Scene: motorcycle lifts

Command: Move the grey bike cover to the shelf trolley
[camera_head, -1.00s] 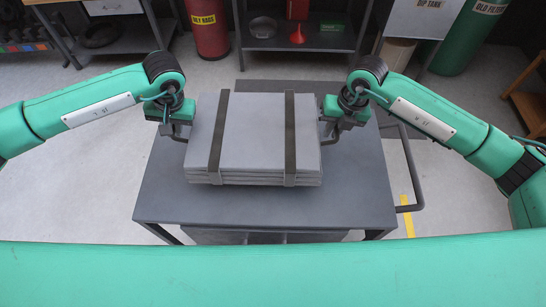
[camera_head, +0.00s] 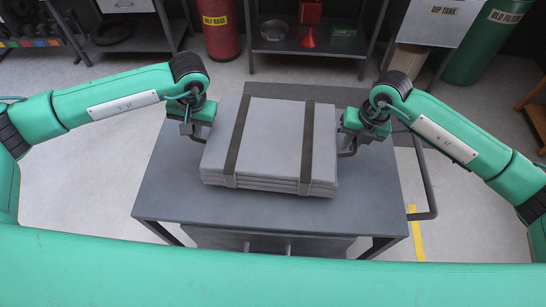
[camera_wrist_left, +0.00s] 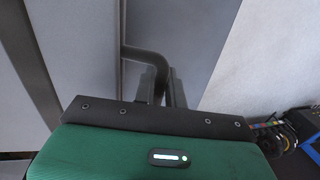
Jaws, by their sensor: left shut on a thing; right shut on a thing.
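The grey bike cover (camera_head: 270,145) is a folded, layered block with two dark straps. It is over the dark grey top of the shelf trolley (camera_head: 170,190); I cannot tell whether it rests on the top or hangs just above. My left gripper (camera_head: 197,132) is shut at the cover's left side. In the left wrist view its fingers (camera_wrist_left: 160,88) close by a dark curved handle (camera_wrist_left: 148,58) beside the grey cover (camera_wrist_left: 75,50). My right gripper (camera_head: 350,142) is shut at the right side; its fingertips are partly hidden.
The trolley's push handle (camera_head: 428,185) sticks out on the right. Behind are a red rag bin (camera_head: 220,30), a shelf (camera_head: 335,42) with a red funnel, and a green drum (camera_head: 485,40). Open floor (camera_head: 80,180) lies left of the trolley.

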